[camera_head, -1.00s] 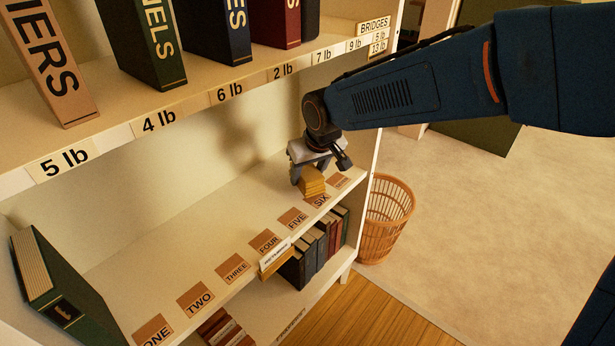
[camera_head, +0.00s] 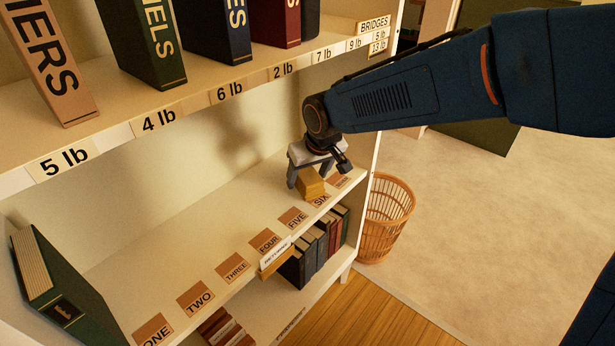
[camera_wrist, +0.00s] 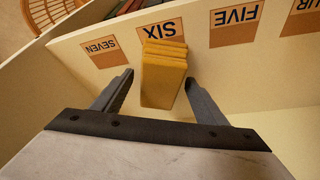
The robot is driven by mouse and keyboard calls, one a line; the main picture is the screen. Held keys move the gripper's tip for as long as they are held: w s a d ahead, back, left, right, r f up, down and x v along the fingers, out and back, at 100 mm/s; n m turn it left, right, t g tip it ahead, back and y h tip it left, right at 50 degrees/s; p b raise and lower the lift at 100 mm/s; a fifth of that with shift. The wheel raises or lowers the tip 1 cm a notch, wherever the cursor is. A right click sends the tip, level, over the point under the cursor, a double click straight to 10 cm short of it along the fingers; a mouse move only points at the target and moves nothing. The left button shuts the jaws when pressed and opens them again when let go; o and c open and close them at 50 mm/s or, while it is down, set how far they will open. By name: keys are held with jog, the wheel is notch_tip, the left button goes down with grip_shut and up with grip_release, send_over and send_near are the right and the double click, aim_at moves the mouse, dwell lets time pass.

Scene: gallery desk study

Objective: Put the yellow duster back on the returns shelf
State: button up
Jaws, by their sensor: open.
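The yellow duster (camera_head: 311,184) is a folded block on the middle shelf (camera_head: 181,255), beside the card marked SIX (camera_head: 320,200). In the wrist view the duster (camera_wrist: 161,82) stands between my gripper's two spread fingers, with a gap on each side. My gripper (camera_head: 307,178) is open over it at the far right end of the shelf; in the wrist view the fingertips (camera_wrist: 156,80) flank it without touching. A small sign reading RETURNS (camera_head: 276,252) is on this shelf's front edge, near the FOUR card.
Number cards, such as FIVE (camera_head: 293,218), line the shelf front. A green book (camera_head: 62,290) leans at the left end. The upper shelf holds large binders (camera_head: 143,40) above. A wicker basket (camera_head: 386,220) stands on the floor right of the shelf. The shelf between book and gripper is clear.

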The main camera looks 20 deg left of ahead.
aim_at(308, 174)
jog(key=v, duration=0.4)
jog(key=shift+r, duration=0.35)
jog(key=s+d, duration=0.8)
jog(key=shift+s+d, duration=0.3)
jog(key=shift+d, duration=0.05)
jog(key=shift+f, duration=0.1)
jog(key=d+r+m+t+h, duration=0.1)
jog(key=d+r+m, duration=0.1)
jog(key=d, duration=1)
jog(key=d+r+m, duration=0.2)
jog(key=d, duration=1)
jog(key=s+d+f+m+h, duration=0.1)
jog(key=s+d+m, duration=0.1)
jog(key=s+d, duration=0.3)
jog(key=s+d+f+m+h, duration=0.1)
jog(key=s+d+m, duration=0.2)
jog(key=s+d, duration=0.3)
jog(key=d, duration=0.5)
jog(key=shift+s+f+t, duration=0.2)
jog(key=shift+f+t, duration=0.1)
